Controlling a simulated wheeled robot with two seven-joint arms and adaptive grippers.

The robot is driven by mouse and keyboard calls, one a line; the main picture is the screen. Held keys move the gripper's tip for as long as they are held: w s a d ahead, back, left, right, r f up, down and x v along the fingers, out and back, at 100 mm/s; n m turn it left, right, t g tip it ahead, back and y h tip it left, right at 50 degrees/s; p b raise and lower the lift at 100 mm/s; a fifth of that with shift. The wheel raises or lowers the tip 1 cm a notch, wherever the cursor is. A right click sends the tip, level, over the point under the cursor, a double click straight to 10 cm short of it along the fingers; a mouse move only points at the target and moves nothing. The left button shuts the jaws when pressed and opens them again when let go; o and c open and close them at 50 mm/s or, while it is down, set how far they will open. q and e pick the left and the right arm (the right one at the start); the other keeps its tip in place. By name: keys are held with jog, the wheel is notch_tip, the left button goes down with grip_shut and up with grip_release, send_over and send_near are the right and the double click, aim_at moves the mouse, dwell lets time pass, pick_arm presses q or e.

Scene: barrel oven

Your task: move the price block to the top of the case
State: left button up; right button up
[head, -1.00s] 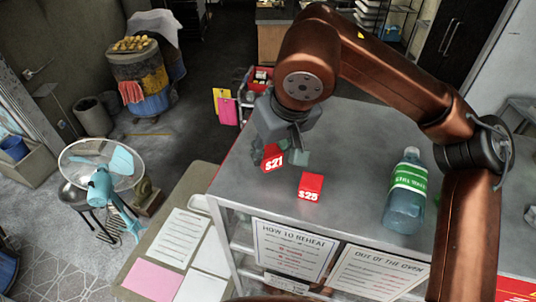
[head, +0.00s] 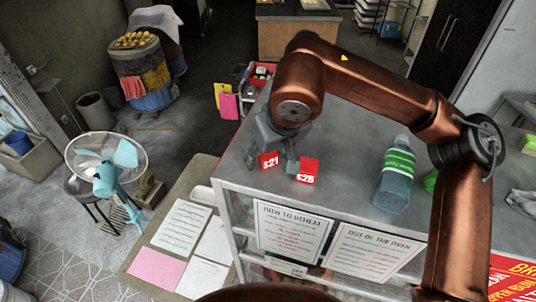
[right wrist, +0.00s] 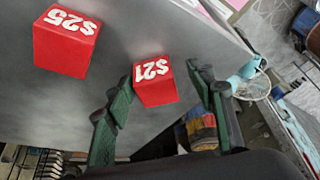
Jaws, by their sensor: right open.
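A red price block marked $21 (head: 269,162) is on the grey top of the case (head: 345,150), near its left edge. It also shows in the right wrist view (right wrist: 155,83), between the two green-padded fingers. My right gripper (head: 284,160) is open around it, with a gap visible beside the block. A second red price block, marked $25 (head: 307,171), sits just to its right on the case top; it shows at the upper left of the right wrist view (right wrist: 67,42). My left gripper is not in view.
A green-labelled bottle (head: 395,175) stands on the case top, right of the blocks. Printed signs (head: 292,230) hang on the case front. A side table (head: 160,235) with papers and a teal fan (head: 106,175) are at the left. The case top between blocks and bottle is clear.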

jog(key=shift+w+f, duration=0.1)
jog(key=shift+w, duration=0.3)
jog(key=shift+b+v, duration=0.35)
jog(key=shift+v, duration=0.45)
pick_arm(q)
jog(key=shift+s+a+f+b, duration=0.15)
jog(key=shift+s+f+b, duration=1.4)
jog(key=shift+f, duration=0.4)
pick_arm(e)
jog(key=v, duration=1)
jog(key=shift+r, duration=0.2)
